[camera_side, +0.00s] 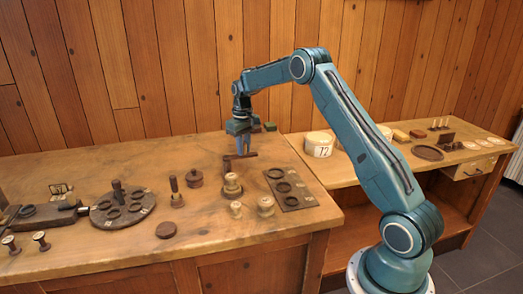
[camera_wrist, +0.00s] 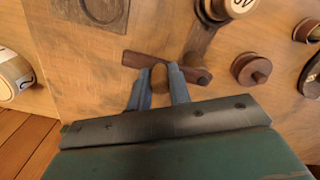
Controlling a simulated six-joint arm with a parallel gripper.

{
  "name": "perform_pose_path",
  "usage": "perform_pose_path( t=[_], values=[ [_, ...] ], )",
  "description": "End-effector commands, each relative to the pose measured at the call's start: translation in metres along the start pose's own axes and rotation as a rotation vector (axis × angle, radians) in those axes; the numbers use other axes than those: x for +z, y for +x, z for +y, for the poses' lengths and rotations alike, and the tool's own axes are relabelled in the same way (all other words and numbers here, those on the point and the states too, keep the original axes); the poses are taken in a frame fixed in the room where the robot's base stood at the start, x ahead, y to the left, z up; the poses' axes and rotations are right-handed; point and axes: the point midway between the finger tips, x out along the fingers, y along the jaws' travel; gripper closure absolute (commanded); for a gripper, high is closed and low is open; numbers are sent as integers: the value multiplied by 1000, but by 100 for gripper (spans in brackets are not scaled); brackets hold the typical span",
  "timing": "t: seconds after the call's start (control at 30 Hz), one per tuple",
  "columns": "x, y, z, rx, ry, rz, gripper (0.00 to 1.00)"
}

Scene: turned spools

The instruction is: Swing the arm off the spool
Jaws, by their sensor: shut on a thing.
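A dark wooden arm (camera_side: 246,156) stands above the table on a short post, just behind a spool (camera_side: 232,184) with a pale top. My gripper (camera_side: 242,151) points down and is shut on the arm. In the wrist view, my fingers (camera_wrist: 160,75) close on a small brown upright piece in the middle of the arm (camera_wrist: 196,74). The labelled spool (camera_wrist: 226,7) is at the top edge there, partly cut off. In that view the arm lies apart from the spool's top, with a dark strip between them. The foot of the post is hidden.
A dark lidded pot (camera_side: 195,178) and an upright-handled piece (camera_side: 175,190) stand left. A round tin (camera_side: 318,150) is on the right bench. The table's back is mostly clear.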

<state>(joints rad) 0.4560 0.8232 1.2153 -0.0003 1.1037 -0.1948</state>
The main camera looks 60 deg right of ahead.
Motion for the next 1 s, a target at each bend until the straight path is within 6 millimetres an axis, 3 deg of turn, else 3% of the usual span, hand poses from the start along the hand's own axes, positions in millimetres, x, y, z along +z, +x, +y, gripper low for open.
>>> perform_pose_path(
  t=[0.03,0.13,0.57,1.0],
  values=[
    [-1,0,-1,0,-2,2,79],
    [0,0,0,0,-1,2,59],
    [0,-3,0,0,1,1,59],
    [0,-27,0,1,1,2,59]
  ],
)
